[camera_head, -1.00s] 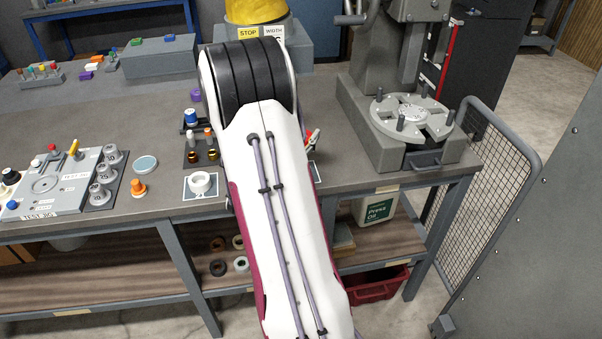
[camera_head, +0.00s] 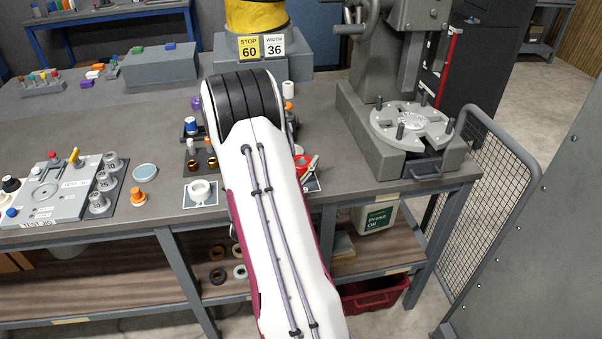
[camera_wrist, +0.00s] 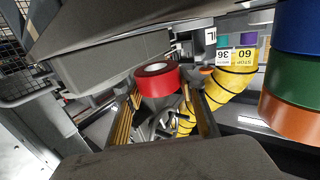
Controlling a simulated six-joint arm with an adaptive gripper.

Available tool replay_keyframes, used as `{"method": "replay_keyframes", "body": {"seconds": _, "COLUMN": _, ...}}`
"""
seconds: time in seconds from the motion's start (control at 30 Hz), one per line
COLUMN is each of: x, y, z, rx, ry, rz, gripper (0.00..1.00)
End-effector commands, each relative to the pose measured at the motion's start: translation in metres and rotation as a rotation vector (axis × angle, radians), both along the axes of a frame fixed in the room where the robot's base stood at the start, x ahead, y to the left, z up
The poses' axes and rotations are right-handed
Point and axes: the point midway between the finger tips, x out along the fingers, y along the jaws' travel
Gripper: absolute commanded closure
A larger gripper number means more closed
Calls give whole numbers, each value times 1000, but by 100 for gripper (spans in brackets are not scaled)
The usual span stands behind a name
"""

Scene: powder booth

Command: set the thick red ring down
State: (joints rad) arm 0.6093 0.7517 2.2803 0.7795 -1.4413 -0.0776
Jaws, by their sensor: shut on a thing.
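The thick red ring (camera_wrist: 157,80) sits between the two fingertips of my gripper (camera_wrist: 161,90) in the wrist view, its pale inner side showing. My gripper is shut on it. In the head view part of the red ring (camera_head: 301,161) shows at the right edge of my arm, above the bench near a light-bordered card (camera_head: 313,186). My arm hides most of my gripper and much of that card there. I cannot tell whether the ring touches the surface.
A white ring (camera_head: 200,191) lies on another card left of my arm. The press (camera_head: 411,125) stands to the right, and a grey block with signs (camera_head: 292,55) behind. The wrist view shows a blue, green and orange stack (camera_wrist: 292,75) at right.

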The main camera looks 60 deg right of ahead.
Motion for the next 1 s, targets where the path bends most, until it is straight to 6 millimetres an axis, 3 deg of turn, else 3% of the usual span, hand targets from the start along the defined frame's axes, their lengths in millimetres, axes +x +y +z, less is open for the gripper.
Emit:
{"method": "replay_keyframes", "body": {"seconds": 0.47, "x": 0, "y": 0, "z": -4, "rx": -2, "ry": 0, "rz": 0, "gripper": 89}}
{"method": "replay_keyframes", "body": {"seconds": 1.0, "x": 0, "y": 0, "z": -41, "rx": -1, "ry": -1, "rz": 0, "gripper": 89}}
